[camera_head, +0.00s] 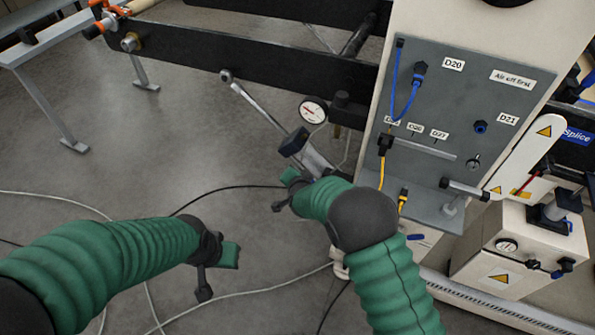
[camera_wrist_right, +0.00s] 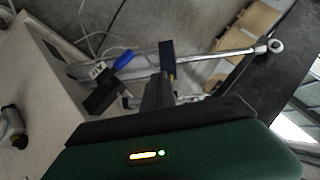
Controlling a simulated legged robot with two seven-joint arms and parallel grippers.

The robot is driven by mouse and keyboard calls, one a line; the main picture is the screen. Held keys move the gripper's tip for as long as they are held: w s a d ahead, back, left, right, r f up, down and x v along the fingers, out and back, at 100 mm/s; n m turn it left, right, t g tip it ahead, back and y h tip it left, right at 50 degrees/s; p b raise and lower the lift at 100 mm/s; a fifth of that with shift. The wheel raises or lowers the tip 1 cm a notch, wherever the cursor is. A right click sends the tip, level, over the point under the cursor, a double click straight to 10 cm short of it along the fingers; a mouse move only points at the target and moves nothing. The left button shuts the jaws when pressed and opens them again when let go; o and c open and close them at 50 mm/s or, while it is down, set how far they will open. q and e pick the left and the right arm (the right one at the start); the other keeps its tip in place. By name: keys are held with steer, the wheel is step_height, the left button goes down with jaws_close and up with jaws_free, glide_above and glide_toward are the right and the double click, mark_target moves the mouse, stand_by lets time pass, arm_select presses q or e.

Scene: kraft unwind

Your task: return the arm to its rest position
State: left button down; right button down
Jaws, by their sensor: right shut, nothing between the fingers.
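My right arm reaches up from the bottom of the head view. Its gripper (camera_head: 285,190) is over the floor, left of the grey panel (camera_head: 440,115). In the right wrist view the gripper's dark fingers (camera_wrist_right: 157,92) are together, with nothing held. A silver bar with a dark block (camera_head: 293,142) lies just beyond this gripper in the head view; whether they touch is unclear. My left arm comes in from the left, and its gripper (camera_head: 217,270) hangs over bare floor. I see nothing in it, but its finger gap is unclear.
A pressure gauge (camera_head: 313,110) and black beam (camera_head: 270,65) are beyond my right gripper. The panel carries blue and yellow hoses. A box with a gauge (camera_head: 520,245) stands at right. A grey bench (camera_head: 40,50) is far left. Cables cross the open floor.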

steer(key=s+d+r+n+g+p, duration=0.4)
steer(key=s+d+r+p, duration=0.2)
steer(key=s+d+r, duration=0.7)
steer(key=s+d+r+n+g+h+p, duration=0.1)
steer(key=s+d+g, duration=0.1)
steer(key=s+d, duration=0.4)
steer(key=s+d+r+n+g+h+p, duration=0.1)
steer(key=s+d, duration=0.5)
steer(key=s, duration=0.8)
steer(key=shift+r+n+g+p, duration=0.5)
steer(key=shift+r+g, duration=0.1)
steer(key=shift+d, duration=0.25)
steer(key=shift+a, duration=0.1)
